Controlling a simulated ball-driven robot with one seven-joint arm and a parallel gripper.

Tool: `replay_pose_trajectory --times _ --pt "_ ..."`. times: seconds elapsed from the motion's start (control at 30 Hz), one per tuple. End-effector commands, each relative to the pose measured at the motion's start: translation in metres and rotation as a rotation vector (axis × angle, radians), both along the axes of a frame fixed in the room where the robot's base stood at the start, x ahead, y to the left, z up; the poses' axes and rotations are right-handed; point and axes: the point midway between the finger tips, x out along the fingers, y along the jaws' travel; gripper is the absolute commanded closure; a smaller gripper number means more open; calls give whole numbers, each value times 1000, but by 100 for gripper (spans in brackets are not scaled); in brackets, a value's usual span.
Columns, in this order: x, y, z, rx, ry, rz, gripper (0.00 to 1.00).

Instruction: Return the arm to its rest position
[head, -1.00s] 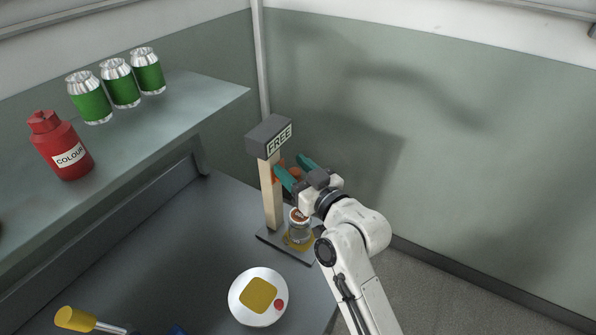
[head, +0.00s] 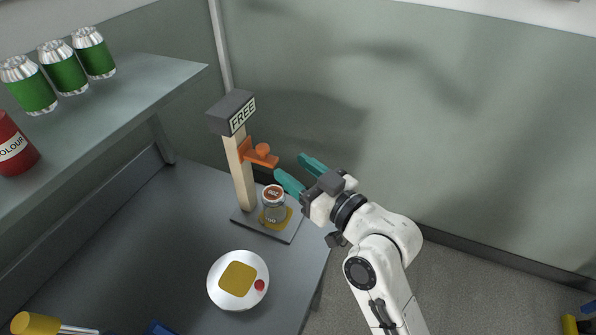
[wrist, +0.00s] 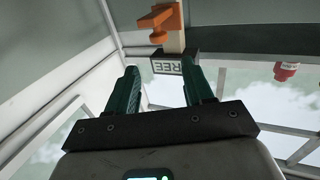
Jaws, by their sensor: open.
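My gripper (head: 299,172) is open and empty, its two teal fingers apart in the air to the right of the seamer stand. In the wrist view the fingers (wrist: 162,88) also show with nothing between them. The seamer stand (head: 240,160) has a wooden post, a dark head with a FREE sign (head: 243,115) and an orange bracket (head: 262,155). A can (head: 273,205) with a red-marked top stands upright on the stand's base plate (head: 284,232). My gripper is apart from both the can and the bracket.
A white plate (head: 222,296) with a mustard square and a red dot lies on the dark bench (head: 150,240). Several green cans (head: 64,72) and a red bottle (head: 14,147) stand on the shelf (head: 130,90). A yellow-handled tool (head: 38,323) lies front left. Free room is right of the bench.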

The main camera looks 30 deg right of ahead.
Motion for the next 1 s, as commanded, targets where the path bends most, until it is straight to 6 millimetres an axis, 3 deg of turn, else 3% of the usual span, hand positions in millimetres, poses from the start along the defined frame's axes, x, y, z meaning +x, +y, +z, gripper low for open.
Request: replay_pose_trajectory --times 0.37,0.47,0.57,0.67,0.8,0.9,1.0 --pt "0 0 0 0 0 0 48" --pt "-6 1 -18 -14 70 8 48" --pt "-24 2 -59 -40 238 20 48" --pt "-59 -3 -114 -74 483 17 48" --pt "-127 -17 -181 -111 845 -28 48" --pt "-181 -30 -212 -130 1079 -84 48" --pt "-227 -42 -230 -145 1266 -144 48"
